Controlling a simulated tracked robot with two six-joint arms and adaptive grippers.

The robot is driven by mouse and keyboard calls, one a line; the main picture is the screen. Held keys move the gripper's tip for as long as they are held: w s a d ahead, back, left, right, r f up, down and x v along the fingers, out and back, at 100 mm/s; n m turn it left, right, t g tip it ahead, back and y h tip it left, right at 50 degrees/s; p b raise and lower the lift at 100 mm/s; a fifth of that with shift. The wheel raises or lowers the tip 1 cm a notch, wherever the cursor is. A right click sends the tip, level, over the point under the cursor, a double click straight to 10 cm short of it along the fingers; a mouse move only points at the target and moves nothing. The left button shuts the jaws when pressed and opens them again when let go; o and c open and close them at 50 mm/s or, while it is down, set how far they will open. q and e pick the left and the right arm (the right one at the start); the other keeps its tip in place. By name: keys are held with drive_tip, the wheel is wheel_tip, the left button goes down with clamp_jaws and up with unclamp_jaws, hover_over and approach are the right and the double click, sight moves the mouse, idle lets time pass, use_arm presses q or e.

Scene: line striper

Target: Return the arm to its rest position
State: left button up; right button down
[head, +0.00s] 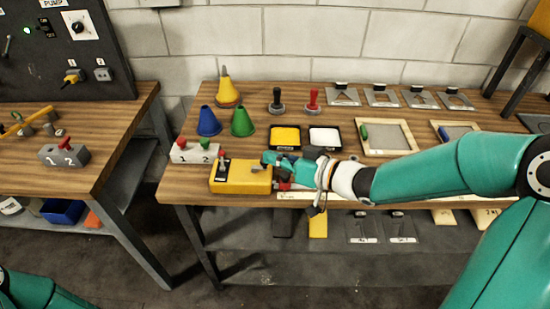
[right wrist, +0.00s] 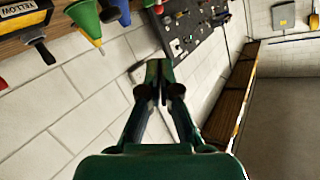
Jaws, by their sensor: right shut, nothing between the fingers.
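My right arm (head: 440,175) reaches in from the right over the workbench. My right gripper (head: 268,158) points left, at the right end of the yellow box (head: 235,178), overlapping it in the picture; I cannot tell how high it is above it. In the right wrist view the right gripper's fingers (right wrist: 158,80) are together with nothing between them. Only part of my left arm (head: 40,292) shows at the bottom left corner in the head view; its gripper is out of view.
The workbench (head: 175,140) holds blue (head: 208,121) and green (head: 242,121) cones, a yellow paint tray (head: 286,138), a white tray (head: 324,138), stamps, stencils and framed boards. A switch box (head: 193,152) stands left of the yellow box. A gap separates the left bench (head: 85,175).

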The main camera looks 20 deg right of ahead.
idle(0.6)
drive_tip(key=s+a+f+m+g+h, duration=0.1)
drive_tip(key=s+a+f+m+g, duration=0.2)
drive_tip(key=f, duration=0.8)
drive_tip(key=s+a+f+m+g, duration=0.1)
drive_tip(key=s+a+f+g, duration=0.2)
drive_tip(key=f, duration=0.9)
drive_tip(key=s+f+g+h, duration=0.3)
drive_tip(key=s+f+g, duration=0.3)
drive_tip(key=s+f, duration=0.6)
drive_tip(key=shift+s+f+m, duration=0.3)
drive_tip(key=shift+s+m, duration=0.1)
drive_tip(key=shift+s, duration=1.3)
